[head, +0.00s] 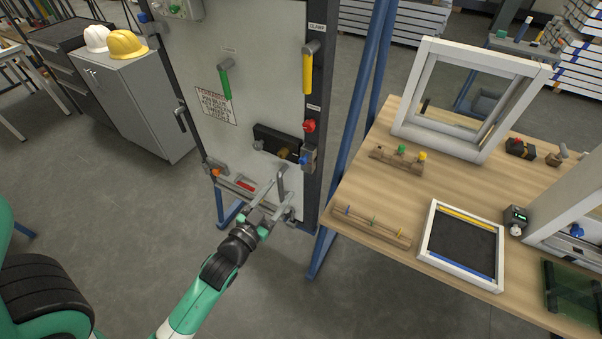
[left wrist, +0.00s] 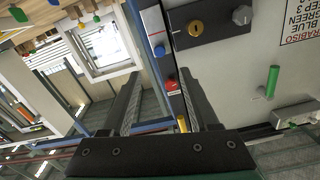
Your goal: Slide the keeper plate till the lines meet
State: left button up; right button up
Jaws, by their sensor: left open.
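The keeper plate appears to be the small grey plate with a blue knob (head: 307,158) on the dark door post, beside the black lock box (head: 277,144). In the left wrist view the plate (left wrist: 153,32) is upside down, with its blue knob above the red knob. My left gripper (head: 272,205) is open and empty, low in front of the door and below the plate. In the left wrist view its two dark fingers (left wrist: 163,100) stand apart with the post between them. My right gripper is not in view.
A wooden bench (head: 365,205) with frames and pegs stands to the right, behind a blue upright (head: 345,140). The floor in front is clear.

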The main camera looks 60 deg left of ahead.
aim_at(302, 162)
pick_arm(q)
jog(key=b+x, duration=0.1)
jog(key=x, duration=1)
jog(key=shift+w+a+r, duration=0.1)
jog(key=shift+w, duration=0.15)
grip_shut()
dwell(0.8)
